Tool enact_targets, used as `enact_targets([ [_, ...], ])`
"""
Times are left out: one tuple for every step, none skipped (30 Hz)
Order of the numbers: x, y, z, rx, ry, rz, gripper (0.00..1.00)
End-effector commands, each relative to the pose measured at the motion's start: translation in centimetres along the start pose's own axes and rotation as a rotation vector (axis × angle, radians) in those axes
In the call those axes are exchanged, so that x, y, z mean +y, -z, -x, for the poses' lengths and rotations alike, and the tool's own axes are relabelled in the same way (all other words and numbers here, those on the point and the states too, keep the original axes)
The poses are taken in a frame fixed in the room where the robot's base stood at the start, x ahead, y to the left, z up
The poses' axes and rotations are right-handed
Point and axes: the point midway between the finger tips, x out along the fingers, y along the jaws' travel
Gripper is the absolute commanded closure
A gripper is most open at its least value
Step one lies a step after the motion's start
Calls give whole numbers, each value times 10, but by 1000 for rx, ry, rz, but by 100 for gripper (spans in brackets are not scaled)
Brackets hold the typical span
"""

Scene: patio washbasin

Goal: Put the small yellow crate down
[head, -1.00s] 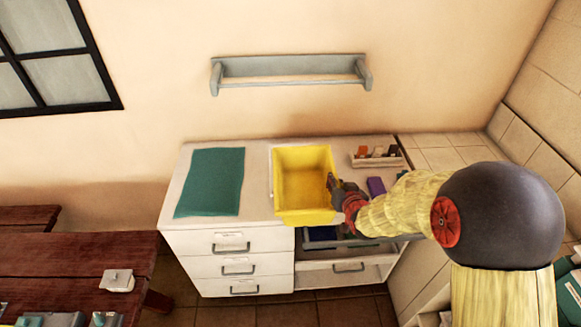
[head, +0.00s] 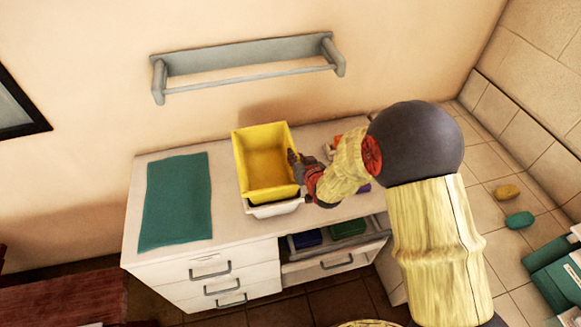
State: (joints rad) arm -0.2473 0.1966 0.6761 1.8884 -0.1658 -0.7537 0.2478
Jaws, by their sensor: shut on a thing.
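The small yellow crate (head: 264,160) is at the middle of the counter (head: 222,225) in the head view, with its open top facing up. It appears empty. My gripper (head: 296,170) is shut on the crate's right wall. Under the crate's front edge a white basin or tray (head: 273,209) shows. I cannot tell whether the crate touches it or hangs above it. The crate hides most of that white thing.
A green mat (head: 175,201) lies on the counter's left part. Small orange items (head: 336,146) are partly hidden behind my arm. A grey rail (head: 248,65) is on the wall above.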

Motion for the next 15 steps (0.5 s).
enact_targets([
  [0,-2,-2,3,1,0,100],
  [1,-4,-3,3,1,0,100],
  [1,-6,-4,2,1,0,100],
  [1,-8,-4,1,0,0,100],
  [2,-10,-5,0,0,0,100],
  [3,-14,-7,0,0,0,100],
  [3,-18,-8,0,0,0,100],
  [4,-22,-10,0,0,0,100],
  [5,-27,-13,-1,0,0,100],
  [6,-31,-15,-1,0,0,100],
  [6,-34,-16,0,0,0,100],
  [7,-36,-18,2,1,0,100],
  [7,-38,-19,2,0,0,100],
  [7,-38,-19,3,0,0,100],
  [7,-38,-19,4,1,0,100],
])
